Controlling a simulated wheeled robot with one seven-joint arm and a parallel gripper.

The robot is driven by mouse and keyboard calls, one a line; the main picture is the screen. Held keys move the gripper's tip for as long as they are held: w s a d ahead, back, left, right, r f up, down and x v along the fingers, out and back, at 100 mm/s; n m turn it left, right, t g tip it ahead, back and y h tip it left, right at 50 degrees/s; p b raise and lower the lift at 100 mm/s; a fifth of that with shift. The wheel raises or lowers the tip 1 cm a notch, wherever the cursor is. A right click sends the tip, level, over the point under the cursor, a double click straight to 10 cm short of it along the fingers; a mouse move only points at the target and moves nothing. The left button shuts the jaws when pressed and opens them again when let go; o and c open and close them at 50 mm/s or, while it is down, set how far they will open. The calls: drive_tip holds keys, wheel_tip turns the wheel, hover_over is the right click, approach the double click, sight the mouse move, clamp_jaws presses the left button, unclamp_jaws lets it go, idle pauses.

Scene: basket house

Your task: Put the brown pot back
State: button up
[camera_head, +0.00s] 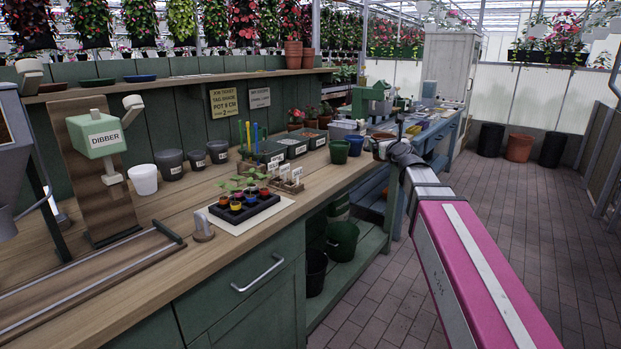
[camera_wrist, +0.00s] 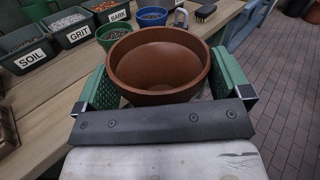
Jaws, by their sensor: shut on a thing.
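The brown pot (camera_wrist: 160,88) is a round, empty, reddish-brown bowl-like pot. It fills the middle of the wrist view, rim up. My gripper (camera_wrist: 163,62) is shut on it, with one green ridged finger on each side. In the head view my gripper (camera_head: 382,147) is over the front edge of the wooden bench (camera_head: 285,208), right of the green and blue pots. The pot itself is hard to make out there, being small and mostly hidden by my arm.
A green pot (camera_wrist: 113,35) and a blue pot (camera_wrist: 152,17) stand just beyond the held pot. Bins labelled SOIL (camera_wrist: 30,47), GRIT (camera_wrist: 68,24) and BARK (camera_wrist: 108,11) are at left. A brush (camera_wrist: 206,11) lies beyond. The paved aisle (camera_head: 530,215) is open at right.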

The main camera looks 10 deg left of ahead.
drive_tip(key=s+a+r+n+g+y, duration=0.1)
drive_tip(key=s+a+n+g+y, duration=0.2)
drive_tip(key=a, duration=0.5)
drive_tip(key=s+a+r+n+g+y, duration=0.1)
drive_tip(key=s+a+y, duration=0.1)
drive_tip(key=s+a, duration=0.45)
drive_tip(key=s+a+r+n+g+y, duration=0.1)
drive_tip(key=s+a+n+g+y, duration=0.2)
drive_tip(key=a, duration=0.5)
drive_tip(key=shift+t, duration=0.3)
drive_tip(key=shift+w+a+f, duration=0.4)
drive_tip(key=shift+w+f, duration=1.4)
drive_tip(key=shift+f, duration=0.05)
drive_tip(key=shift+w+a+f, duration=0.4)
drive_tip(key=shift+w+f, duration=1.35)
drive_tip(key=shift+f, duration=0.1)
drive_tip(key=shift+w+a+f, duration=0.4)
drive_tip(key=shift+w+f, duration=1.4)
drive_tip(key=shift+f, duration=0.05)
drive_tip(key=shift+f, duration=0.1)
drive_tip(key=o, duration=0.8)
